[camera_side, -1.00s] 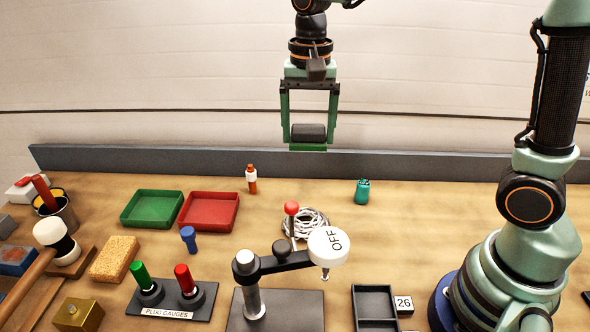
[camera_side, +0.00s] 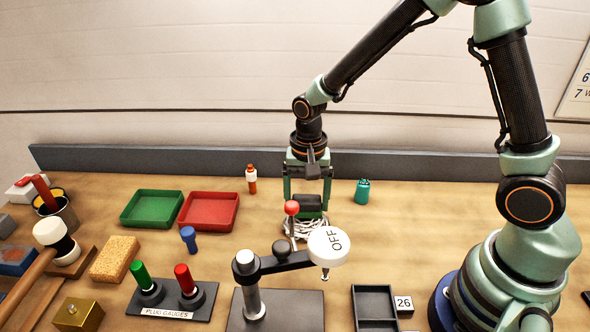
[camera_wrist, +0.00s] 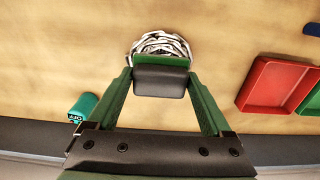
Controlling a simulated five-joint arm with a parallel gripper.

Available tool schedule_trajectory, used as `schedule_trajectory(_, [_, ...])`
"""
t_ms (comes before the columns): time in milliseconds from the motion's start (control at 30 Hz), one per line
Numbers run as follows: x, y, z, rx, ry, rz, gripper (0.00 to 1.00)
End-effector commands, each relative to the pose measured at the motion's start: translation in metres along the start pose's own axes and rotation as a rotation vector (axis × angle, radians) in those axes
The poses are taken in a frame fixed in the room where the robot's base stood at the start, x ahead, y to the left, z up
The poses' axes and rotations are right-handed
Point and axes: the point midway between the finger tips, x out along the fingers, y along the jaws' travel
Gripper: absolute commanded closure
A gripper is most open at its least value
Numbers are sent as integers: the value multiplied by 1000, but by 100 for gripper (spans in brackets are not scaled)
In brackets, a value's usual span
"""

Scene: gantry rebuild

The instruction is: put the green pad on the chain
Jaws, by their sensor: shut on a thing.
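My gripper (camera_side: 307,201) is shut on the green pad, a dark block with a green base. The pad (camera_wrist: 161,62) shows between the two green fingers in the wrist view, its green edge overlapping the chain in the picture. The chain (camera_wrist: 158,43) is a coiled silver heap on the bench. In the side view the chain (camera_side: 318,228) lies just below the pad, partly hidden behind the red-knobbed lever. I cannot tell whether pad and chain touch.
A teal cylinder (camera_side: 362,191) is to the right. Red (camera_side: 210,224) and green (camera_side: 152,222) trays lie to the left. Bench (camera_side: 440,225) farther right is clear.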

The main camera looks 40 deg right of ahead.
Motion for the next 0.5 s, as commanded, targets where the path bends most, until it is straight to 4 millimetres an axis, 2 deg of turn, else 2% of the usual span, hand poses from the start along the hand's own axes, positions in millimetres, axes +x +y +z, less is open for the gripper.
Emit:
schedule_trajectory(400, [6,0,0,0,0,0,71])
schedule_trajectory(433, [7,0,0,0,0,0,12])
schedule_trajectory(467, [6,0,0,0,1,-1,1])
schedule_trajectory(500, [6,0,0,0,1,-1,0])
